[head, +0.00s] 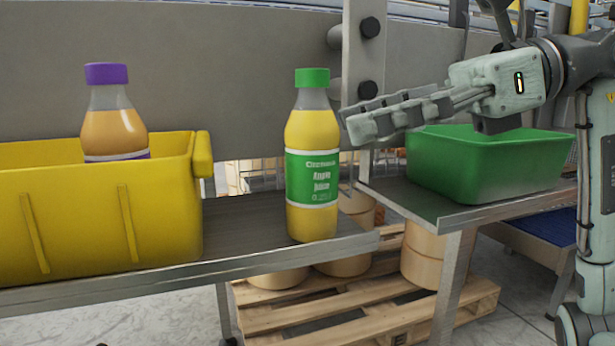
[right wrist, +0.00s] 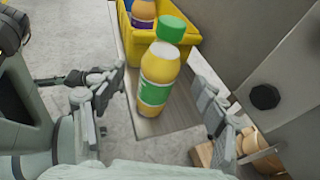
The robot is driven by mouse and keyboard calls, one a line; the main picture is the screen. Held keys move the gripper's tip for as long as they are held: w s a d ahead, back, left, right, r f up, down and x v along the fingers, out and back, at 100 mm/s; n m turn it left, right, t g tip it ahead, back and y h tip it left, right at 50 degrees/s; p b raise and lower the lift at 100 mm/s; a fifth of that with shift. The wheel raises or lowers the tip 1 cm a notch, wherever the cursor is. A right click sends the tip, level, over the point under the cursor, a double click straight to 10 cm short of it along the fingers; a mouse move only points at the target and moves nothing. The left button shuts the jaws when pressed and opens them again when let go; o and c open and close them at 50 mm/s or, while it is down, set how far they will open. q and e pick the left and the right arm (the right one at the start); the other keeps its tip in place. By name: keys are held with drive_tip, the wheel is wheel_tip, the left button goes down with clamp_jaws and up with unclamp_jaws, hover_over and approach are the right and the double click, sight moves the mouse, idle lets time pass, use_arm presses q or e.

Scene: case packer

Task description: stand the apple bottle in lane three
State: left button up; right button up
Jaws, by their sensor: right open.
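The apple bottle (head: 312,165), with a green cap, yellow juice and a green label, stands upright on the end of the metal shelf. My right gripper (head: 362,118) is just right of the bottle in the head view, pointing left towards its upper part. In the right wrist view the gripper (right wrist: 162,98) is open, and the apple bottle (right wrist: 158,75) shows between and beyond its fingers. I cannot tell whether any finger touches it. My left gripper is in neither view. No lane that I can make out as lane three shows.
A yellow crate (head: 95,225) left of the bottle holds a purple-capped bottle (head: 115,125). A green bin (head: 490,165) stands on a separate metal shelf (head: 440,208) at right, under my right arm. A grey panel (head: 230,70) rises behind. A wooden pallet (head: 350,310) with barrels lies below.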

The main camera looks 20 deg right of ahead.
sight(312, 138)
drive_tip(key=x, duration=0.5)
drive_tip(key=shift+w+a+f, duration=0.15)
drive_tip(key=shift+a+f, duration=0.1)
drive_tip(key=shift+f, duration=0.1)
drive_tip(key=c, duration=1.4)
drive_tip(key=shift+c, duration=0.6)
drive_tip(key=shift+r, duration=0.1)
